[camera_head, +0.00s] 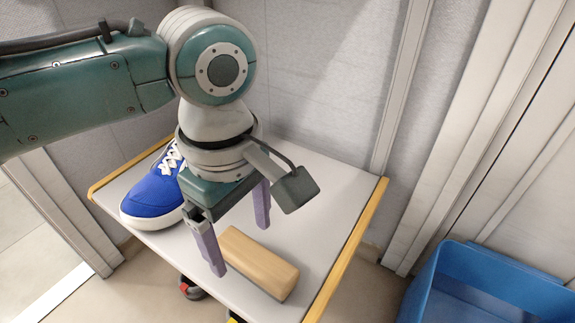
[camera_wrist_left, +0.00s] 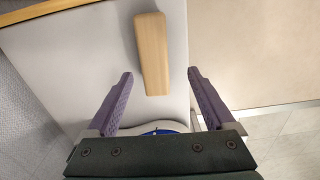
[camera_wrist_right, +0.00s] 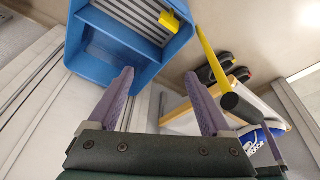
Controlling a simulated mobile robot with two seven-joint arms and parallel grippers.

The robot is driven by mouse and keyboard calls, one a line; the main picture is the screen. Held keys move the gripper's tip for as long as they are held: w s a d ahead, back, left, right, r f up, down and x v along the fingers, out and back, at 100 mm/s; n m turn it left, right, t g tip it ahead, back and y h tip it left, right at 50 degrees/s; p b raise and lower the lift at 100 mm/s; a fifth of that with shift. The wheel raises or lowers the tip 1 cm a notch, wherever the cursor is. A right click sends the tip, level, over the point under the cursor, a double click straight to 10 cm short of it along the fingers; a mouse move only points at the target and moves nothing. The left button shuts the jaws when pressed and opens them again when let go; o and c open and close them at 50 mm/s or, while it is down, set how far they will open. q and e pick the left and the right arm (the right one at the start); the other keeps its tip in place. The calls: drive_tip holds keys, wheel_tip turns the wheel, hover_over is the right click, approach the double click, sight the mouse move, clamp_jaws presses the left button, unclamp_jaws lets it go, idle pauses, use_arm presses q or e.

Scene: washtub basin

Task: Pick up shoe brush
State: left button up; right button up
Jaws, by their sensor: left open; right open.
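The shoe brush (camera_head: 260,262) is a plain wooden block lying on the white, wood-edged table (camera_head: 318,205), near its front right part. In the left wrist view the brush (camera_wrist_left: 152,55) lies ahead of and between the fingers' lines. My left gripper (camera_head: 240,247) is open and points down over the table, its purple fingers just behind and left of the brush, with nothing between them. Bristles are not visible. My right gripper (camera_wrist_right: 160,73) is open and empty in the right wrist view, away from the brush. It does not show in the head view.
A blue shoe (camera_head: 152,195) with white laces stands on the table, left of the left gripper and partly behind it. A blue basin (camera_head: 490,285) is at the lower right.

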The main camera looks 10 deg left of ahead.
sight(251, 254)
use_arm(q)
drive_tip(key=f+b, duration=0.6)
drive_tip(key=shift+w+d+f, duration=0.1)
drive_tip(key=shift+w+d, duration=0.2)
drive_tip(key=shift+w, duration=0.05)
drive_tip(key=shift+s, duration=0.1)
clamp_jaws()
